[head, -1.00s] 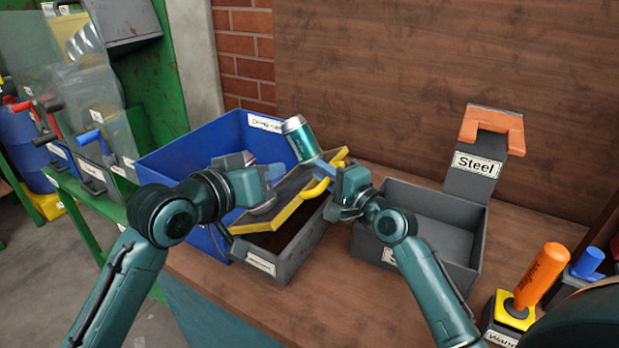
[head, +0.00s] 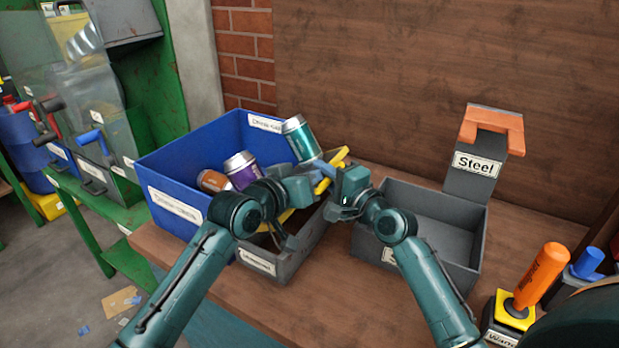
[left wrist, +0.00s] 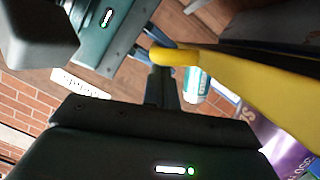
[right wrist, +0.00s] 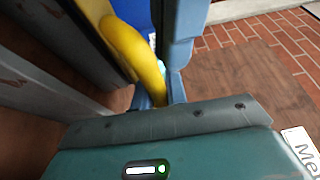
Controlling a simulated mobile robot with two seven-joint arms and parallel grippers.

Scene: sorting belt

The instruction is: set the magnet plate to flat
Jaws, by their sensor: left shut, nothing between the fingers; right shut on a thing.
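The magnet plate, dark with a yellow rim and a yellow handle (head: 337,160), sits tilted over the grey bin in the head view, mostly hidden behind my left arm. The handle also shows in the right wrist view (right wrist: 130,48), where my right gripper (right wrist: 162,98) is shut on it. My right gripper appears in the head view too (head: 326,170). My left gripper (left wrist: 160,85) is shut and empty, close beside the yellow part (left wrist: 235,78). Whether it touches it, I cannot tell.
A blue bin (head: 178,210) holds a purple can (head: 241,170) and an orange-brown can (head: 212,181). A teal can (head: 301,138) is tilted near its right corner. A grey bin (head: 258,262) stands in front, an empty grey bin (head: 475,235) to the right, beside an orange-handled wand (head: 541,277).

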